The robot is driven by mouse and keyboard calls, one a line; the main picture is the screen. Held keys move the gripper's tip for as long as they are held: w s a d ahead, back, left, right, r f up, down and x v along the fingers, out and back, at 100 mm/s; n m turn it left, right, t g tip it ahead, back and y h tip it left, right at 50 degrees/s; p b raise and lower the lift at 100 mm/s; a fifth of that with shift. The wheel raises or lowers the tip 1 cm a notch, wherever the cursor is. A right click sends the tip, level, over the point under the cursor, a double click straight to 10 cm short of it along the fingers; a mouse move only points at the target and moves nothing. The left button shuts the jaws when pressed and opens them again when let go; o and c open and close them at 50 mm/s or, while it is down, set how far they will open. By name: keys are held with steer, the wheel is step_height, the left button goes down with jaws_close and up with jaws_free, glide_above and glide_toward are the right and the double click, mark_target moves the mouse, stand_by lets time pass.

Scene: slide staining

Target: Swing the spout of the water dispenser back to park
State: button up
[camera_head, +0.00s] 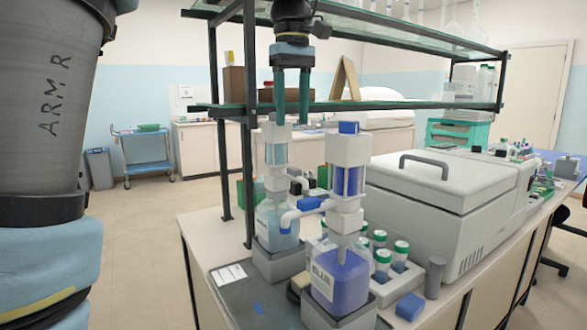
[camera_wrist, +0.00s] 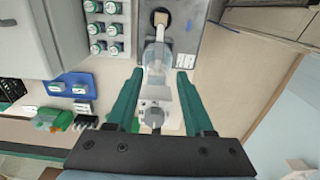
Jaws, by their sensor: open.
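The water dispenser (camera_head: 274,185) stands behind the blue-labelled dispenser (camera_head: 340,270), with a clear pale-blue bottle and a white and clear pump column. Its spout (camera_head: 299,180) appears as a short white arm with a dark part, pointing right, partly hidden by the front dispenser. My gripper (camera_head: 291,122) points down at the top of the water dispenser's column, its teal fingers apart. In the wrist view, the white dispenser head (camera_wrist: 155,97) lies between the open fingers (camera_wrist: 160,74), with gaps on both sides. Whether the fingers touch it in depth cannot be told.
Green-capped bottles (camera_head: 383,258) stand in a rack right of the dispensers, beside a large white lidded machine (camera_head: 440,185). A glass shelf (camera_head: 390,106) and its dark post (camera_head: 250,130) are close to my gripper.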

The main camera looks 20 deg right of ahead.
mark_target(294, 168)
step_height(294, 168, down, 10)
steer(key=shift+s+d+f+p, duration=0.15)
steer(key=shift+p, duration=0.3)
jaws_close()
stand_by(0.5)
stand_by(1.0)
